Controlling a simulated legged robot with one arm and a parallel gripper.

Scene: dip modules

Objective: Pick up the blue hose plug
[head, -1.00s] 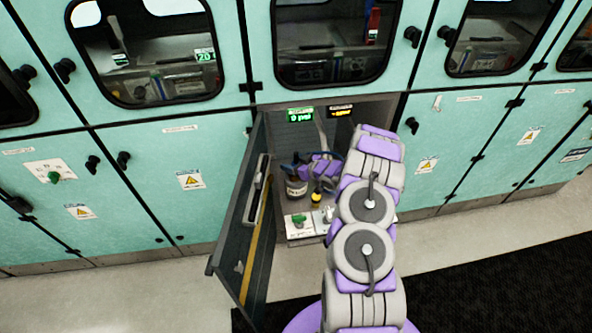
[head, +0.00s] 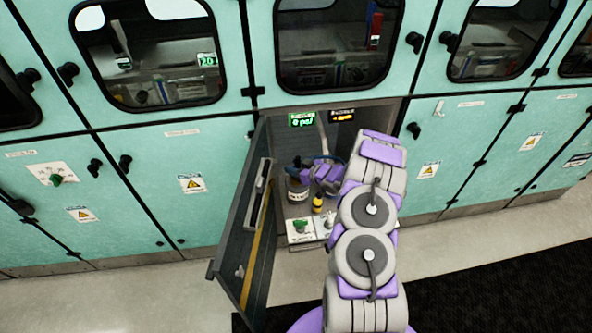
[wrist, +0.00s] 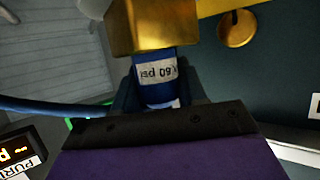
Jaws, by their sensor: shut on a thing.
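The blue hose plug (wrist: 155,75) shows in the wrist view with a white label whose printing is upside down and seems to read 60 psi. It sits between the dark fingers of my gripper (wrist: 158,100), which is shut on it. A brass block (wrist: 151,27) is against the plug's far end; I cannot tell whether they are joined. A blue hose (wrist: 50,106) runs off to the left. In the head view my gripper (head: 300,165) is inside the open lower cabinet, above a labelled jar, and the plug is too small to make out.
The grey cabinet door (head: 240,225) stands open on the left. Inside are the jar (head: 297,190), a small yellow and black object (head: 317,203) and a panel with a green knob (head: 300,226). Lit displays (head: 301,120) hang at the top.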

